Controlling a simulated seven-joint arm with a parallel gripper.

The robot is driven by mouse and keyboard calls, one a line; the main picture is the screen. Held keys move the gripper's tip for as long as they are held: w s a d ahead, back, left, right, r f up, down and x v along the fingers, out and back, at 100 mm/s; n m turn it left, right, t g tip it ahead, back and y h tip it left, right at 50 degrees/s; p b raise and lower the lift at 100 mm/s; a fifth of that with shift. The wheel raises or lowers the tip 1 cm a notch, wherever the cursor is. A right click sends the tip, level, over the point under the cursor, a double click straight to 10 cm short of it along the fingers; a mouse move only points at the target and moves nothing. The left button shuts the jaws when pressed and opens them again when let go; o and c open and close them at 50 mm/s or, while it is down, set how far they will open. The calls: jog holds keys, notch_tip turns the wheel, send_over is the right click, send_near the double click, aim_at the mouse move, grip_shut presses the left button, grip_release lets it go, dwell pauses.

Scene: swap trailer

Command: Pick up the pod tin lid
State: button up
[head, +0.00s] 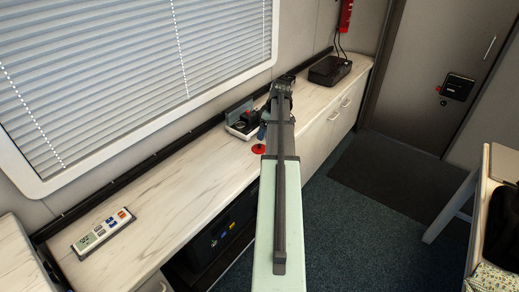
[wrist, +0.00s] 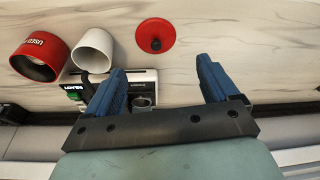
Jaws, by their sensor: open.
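The pod tin lid is a red disc with a small knob (wrist: 155,35). It lies on the marble-look counter, near the upper middle of the wrist view. In the head view it shows as a red disc (head: 258,149) near the counter's front edge, beside my arm. My gripper (wrist: 160,66) has its two blue fingers spread apart with nothing between them. In the wrist view the lid appears beyond the fingertips, between their lines and apart from them. A red tin marked "USED" (wrist: 38,62) stands left in the wrist view.
A white cup (wrist: 93,50) stands next to the red tin. A machine with a "READY" label (wrist: 82,88) sits close to the left finger. The counter (wrist: 235,35) right of the lid is clear. In the head view, a remote-like panel (head: 103,230) and a black box (head: 329,69) lie on the counter.

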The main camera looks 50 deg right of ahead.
send_over(260, 145)
jog(key=s, duration=0.2)
jog(key=x, duration=0.3)
jog(key=s+x, duration=0.1)
jog(key=x, duration=0.1)
jog(key=shift+d+f, duration=0.1)
jog(key=shift+d, duration=0.05)
jog(key=shift+d+x, duration=0.15)
jog(key=shift+x, duration=1.15)
jog(key=shift+d+x, duration=0.15)
jog(key=shift+x, duration=1.1)
jog(key=c, duration=1.4)
jog(key=shift+o, duration=0.2)
